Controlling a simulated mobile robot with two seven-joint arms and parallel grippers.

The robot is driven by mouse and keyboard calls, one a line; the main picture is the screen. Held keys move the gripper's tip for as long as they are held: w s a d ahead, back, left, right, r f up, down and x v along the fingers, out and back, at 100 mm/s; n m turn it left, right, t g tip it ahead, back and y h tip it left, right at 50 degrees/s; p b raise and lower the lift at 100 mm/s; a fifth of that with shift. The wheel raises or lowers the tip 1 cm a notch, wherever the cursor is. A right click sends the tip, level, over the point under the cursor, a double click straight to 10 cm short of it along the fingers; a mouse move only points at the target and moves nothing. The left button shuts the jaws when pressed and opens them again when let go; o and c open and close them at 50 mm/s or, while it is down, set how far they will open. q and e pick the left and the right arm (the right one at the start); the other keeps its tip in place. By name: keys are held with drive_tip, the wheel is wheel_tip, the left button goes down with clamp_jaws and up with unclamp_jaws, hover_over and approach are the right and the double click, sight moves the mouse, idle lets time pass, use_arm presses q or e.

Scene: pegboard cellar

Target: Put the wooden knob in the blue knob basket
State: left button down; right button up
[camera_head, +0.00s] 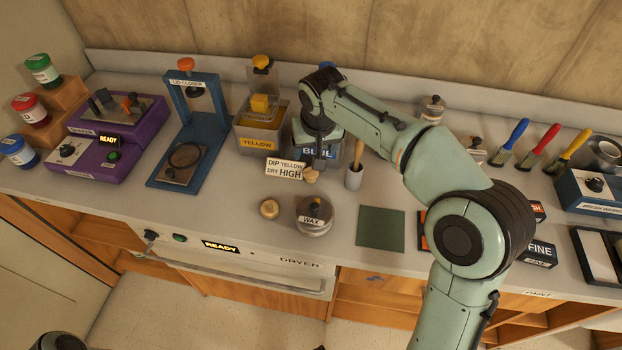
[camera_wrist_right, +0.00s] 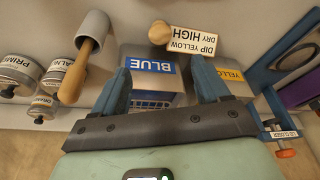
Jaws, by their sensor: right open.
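A round pale wooden knob (camera_head: 269,208) sits on the counter left of the wax jar. A second pale wooden knob (camera_head: 311,174) lies beside the dip sign; it also shows in the right wrist view (camera_wrist_right: 160,32). A grey container labelled BLUE (camera_head: 318,153) stands behind the sign, partly covered by my right arm. In the wrist view, a blue slotted part (camera_wrist_right: 165,99), possibly the basket, shows between my fingers below the BLUE label (camera_wrist_right: 153,66). My right gripper (camera_wrist_right: 160,82) is open over this container, with no knob between its fingers. My left gripper is out of view.
The yellow container (camera_head: 259,140) stands left of the blue one. The sign (camera_head: 285,168), a cup with a wooden handle (camera_head: 355,177) and the wax jar (camera_head: 314,215) crowd the front. A green mat (camera_head: 380,228) is bare. A blue press frame (camera_head: 190,140) stands farther left.

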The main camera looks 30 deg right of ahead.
hover_over(311, 172)
drive_tip(key=s, duration=0.1)
drive_tip(key=f, duration=0.7)
drive_tip(key=shift+s+a+f, duration=0.1)
drive_tip(key=shift+s+a, duration=0.1)
drive_tip(key=shift+a, duration=0.05)
drive_tip(key=x, duration=0.5)
drive_tip(key=shift+s+f+b, duration=0.15)
drive_tip(key=shift+b, duration=0.15)
drive_tip(key=c, duration=1.2)
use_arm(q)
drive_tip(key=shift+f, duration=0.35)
